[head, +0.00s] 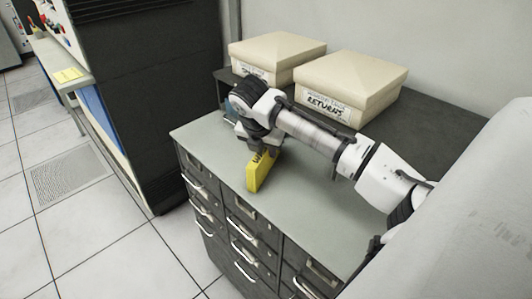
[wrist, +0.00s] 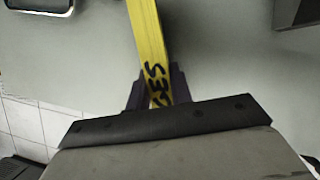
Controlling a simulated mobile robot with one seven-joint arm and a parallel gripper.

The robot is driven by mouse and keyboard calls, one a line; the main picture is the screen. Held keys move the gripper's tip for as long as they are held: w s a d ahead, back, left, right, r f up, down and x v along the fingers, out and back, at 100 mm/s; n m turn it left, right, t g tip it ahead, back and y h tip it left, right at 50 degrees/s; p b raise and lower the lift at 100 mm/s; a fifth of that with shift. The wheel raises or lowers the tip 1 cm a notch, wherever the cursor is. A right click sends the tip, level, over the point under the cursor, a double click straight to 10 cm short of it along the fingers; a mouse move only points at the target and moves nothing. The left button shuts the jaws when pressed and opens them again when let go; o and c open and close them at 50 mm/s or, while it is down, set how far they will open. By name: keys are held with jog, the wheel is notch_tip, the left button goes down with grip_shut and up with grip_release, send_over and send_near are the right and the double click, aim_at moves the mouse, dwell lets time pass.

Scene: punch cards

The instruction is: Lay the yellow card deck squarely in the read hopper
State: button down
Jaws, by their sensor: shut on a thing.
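The yellow card deck (head: 259,174) is a narrow yellow block with black hand lettering. It is on edge at the grey top of the filing cabinet, near its front edge; I cannot tell whether it touches the top. My gripper (head: 262,148) points down from above and is shut on the deck. In the wrist view the deck (wrist: 147,35) runs up from between the fingers of my gripper (wrist: 156,88), slightly tilted, with part of its lettering showing. I cannot make out the read hopper in either view.
Two cream lidded boxes stand behind my arm: one (head: 277,50) at the back and one labelled "RETURNS" (head: 350,82). A tall dark machine (head: 143,95) stands left. A ledge further left bears a flat yellow item (head: 69,75).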

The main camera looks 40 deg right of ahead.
jog(key=shift+r, duration=0.2)
jog(key=shift+r+b, duration=0.35)
jog(key=shift+r, duration=0.25)
jog(key=shift+a+r+b, duration=0.1)
jog(key=shift+r+b, duration=0.3)
jog(key=shift+r, duration=0.55)
jog(key=s+a+b, duration=0.1)
jog(key=s+a, duration=0.3)
jog(key=a, duration=0.4)
jog(key=s+a+b, duration=0.2)
jog(key=s+a, duration=0.2)
jog(key=a, duration=0.3)
jog(key=shift+a, duration=0.4)
